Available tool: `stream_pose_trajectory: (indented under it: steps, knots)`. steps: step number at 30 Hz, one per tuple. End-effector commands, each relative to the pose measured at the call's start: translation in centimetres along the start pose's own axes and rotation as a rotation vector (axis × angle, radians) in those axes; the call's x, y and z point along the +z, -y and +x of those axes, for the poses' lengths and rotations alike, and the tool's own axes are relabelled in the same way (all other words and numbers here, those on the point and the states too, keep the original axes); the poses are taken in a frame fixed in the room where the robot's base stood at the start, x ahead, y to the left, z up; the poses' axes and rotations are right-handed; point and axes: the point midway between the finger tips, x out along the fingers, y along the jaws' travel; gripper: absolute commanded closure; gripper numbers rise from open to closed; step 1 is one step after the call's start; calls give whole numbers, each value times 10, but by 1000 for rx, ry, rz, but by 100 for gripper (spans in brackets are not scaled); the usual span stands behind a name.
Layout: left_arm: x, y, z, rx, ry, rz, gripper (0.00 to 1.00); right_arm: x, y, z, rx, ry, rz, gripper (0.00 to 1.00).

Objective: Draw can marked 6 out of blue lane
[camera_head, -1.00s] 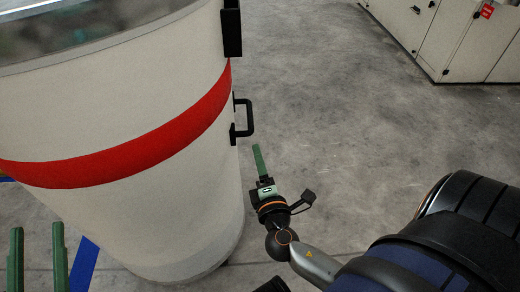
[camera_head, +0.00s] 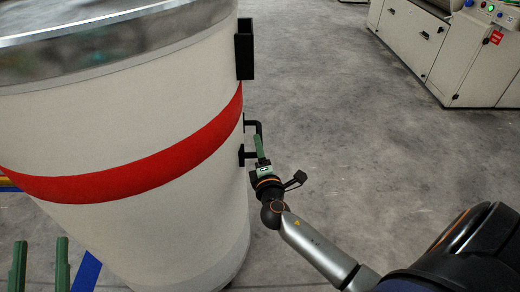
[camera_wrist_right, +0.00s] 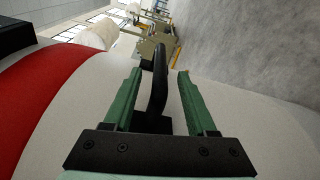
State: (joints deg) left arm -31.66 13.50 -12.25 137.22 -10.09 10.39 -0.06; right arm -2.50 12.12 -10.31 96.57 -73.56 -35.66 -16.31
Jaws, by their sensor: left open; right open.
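A large white can (camera_head: 120,110) with a red band and a metal rim fills the left of the head view. No number shows on its visible side. A black handle (camera_head: 251,127) sticks out from its right side. My right gripper (camera_head: 260,148) is at this handle. In the right wrist view its green fingers (camera_wrist_right: 160,100) are open, with the black handle (camera_wrist_right: 159,80) standing between them and no visible grip on it. My left gripper (camera_head: 40,258) is open and empty at the lower left, in front of the can. Blue floor tape (camera_head: 87,272) shows beside it.
A black holder (camera_head: 244,48) is fixed on the can's side above the handle. A white machine cabinet (camera_head: 440,50) with buttons and a red label stands at the back right. The grey floor between can and cabinet is clear.

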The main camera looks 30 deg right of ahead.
Motion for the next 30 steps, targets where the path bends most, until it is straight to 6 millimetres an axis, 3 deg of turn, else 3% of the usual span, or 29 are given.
stream_pose_trajectory:
  steps: [9, 24, 30]
  knots:
    - [-2, 0, 1, 3, -7, 5, 50, 0, 0, 2, 0, 0, 0, 43]
    - [-2, 0, 1, 3, -7, 5, 50, 0, 0, 1, -1, 0, 0, 99]
    - [-2, 1, 1, 3, -7, 5, 50, 0, 1, 1, -2, 0, 0, 100]
